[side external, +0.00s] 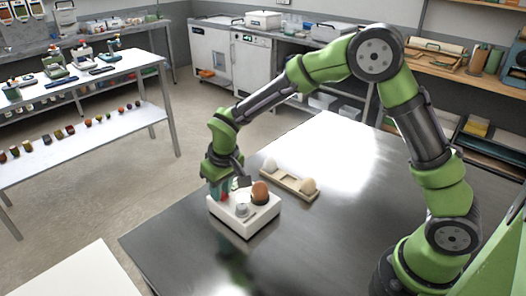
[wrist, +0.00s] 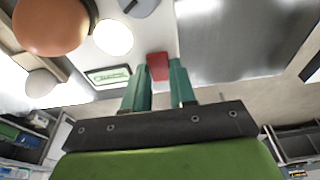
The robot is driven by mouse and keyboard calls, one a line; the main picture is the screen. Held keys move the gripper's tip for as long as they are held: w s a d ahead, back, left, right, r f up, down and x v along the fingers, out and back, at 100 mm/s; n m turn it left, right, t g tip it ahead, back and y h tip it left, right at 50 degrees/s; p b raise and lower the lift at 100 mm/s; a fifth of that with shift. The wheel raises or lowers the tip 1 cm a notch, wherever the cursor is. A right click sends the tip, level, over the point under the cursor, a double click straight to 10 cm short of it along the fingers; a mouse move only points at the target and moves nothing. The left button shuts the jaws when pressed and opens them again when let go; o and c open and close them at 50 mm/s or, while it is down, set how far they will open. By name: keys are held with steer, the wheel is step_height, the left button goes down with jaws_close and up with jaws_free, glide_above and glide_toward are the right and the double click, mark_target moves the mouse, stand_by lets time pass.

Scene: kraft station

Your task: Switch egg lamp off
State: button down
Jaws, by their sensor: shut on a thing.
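The egg lamp (side external: 245,218) is a white box on the front part of the dark metal table, with a brown egg (side external: 260,192) on top. In the wrist view the brown egg (wrist: 50,25) is at the upper left, and a round white spot (wrist: 112,37) beside it looks bright. A red switch piece (wrist: 158,66) sits at the box edge, between my fingertips. My gripper (wrist: 160,78) has green fingers, closed around the red piece. In the side view my gripper (side external: 217,192) is at the box's left end and hides part of it.
A wooden egg holder (side external: 290,186) with pale eggs lies behind the box, to its right. The right and back of the table are clear. A green-lettered label (wrist: 108,75) is on the box. Side benches with small items stand further off.

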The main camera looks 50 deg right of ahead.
steer(key=shift+w+g, duration=0.2)
steer(key=shift+g, duration=0.45)
steer(key=shift+w+g, duration=0.2)
steer(key=shift+g, duration=0.45)
steer(key=c, duration=0.9)
jaws_free()
steer(key=shift+r, duration=0.1)
steer(key=r, duration=1.6)
steer(key=shift+w+r, duration=0.3)
steer(key=shift+r, duration=0.05)
